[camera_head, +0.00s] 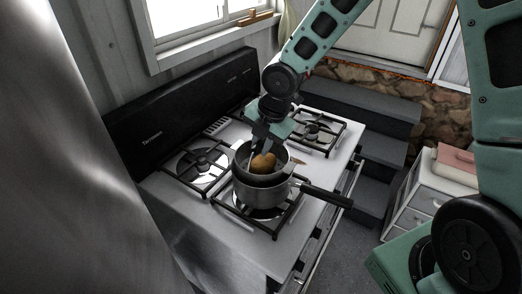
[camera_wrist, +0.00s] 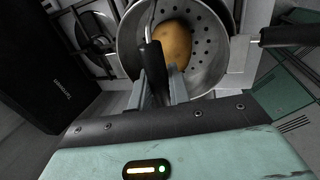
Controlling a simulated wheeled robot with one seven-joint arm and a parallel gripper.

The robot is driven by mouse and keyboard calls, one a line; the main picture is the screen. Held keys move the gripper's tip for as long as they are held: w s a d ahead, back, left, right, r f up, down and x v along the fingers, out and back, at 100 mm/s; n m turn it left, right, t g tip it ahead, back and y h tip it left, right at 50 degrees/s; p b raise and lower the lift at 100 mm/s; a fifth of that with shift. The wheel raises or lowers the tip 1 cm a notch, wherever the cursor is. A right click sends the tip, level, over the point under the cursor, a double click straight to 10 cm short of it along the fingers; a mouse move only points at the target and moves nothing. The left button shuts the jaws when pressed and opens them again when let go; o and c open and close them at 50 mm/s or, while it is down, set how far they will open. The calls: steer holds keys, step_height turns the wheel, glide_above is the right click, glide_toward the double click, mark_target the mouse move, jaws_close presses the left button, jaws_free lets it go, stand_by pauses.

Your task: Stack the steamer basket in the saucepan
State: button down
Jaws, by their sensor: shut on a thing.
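The steamer basket (camera_head: 243,163) is a grey metal pan with a perforated bottom, which shows in the wrist view (camera_wrist: 208,50). A brown potato (camera_head: 263,163) lies in it. My gripper (camera_head: 263,140) is shut on the basket's upright dark handle (camera_wrist: 153,58). The silver saucepan (camera_head: 262,196) stands on the front burner of the stove, its black handle (camera_head: 326,196) pointing right. The basket is upright over the saucepan, its rim above the saucepan's rim. Its lower part appears to be inside the saucepan; whether it touches bottom is hidden.
The white stove (camera_head: 180,207) has a black back panel (camera_head: 180,115) close behind the pans. Other burners with black grates (camera_head: 197,165) are empty. Dark steps (camera_head: 360,105) lie beyond the stove, and a white cabinet (camera_head: 428,195) stands at right.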

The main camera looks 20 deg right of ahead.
steer(key=shift+f, duration=0.85)
steer(key=shift+f+b, duration=0.35)
steer(key=shift+f, duration=0.05)
steer(key=shift+f, duration=0.2)
steer(key=c, duration=1.3)
jaws_free()
steer(key=shift+r, duration=0.15)
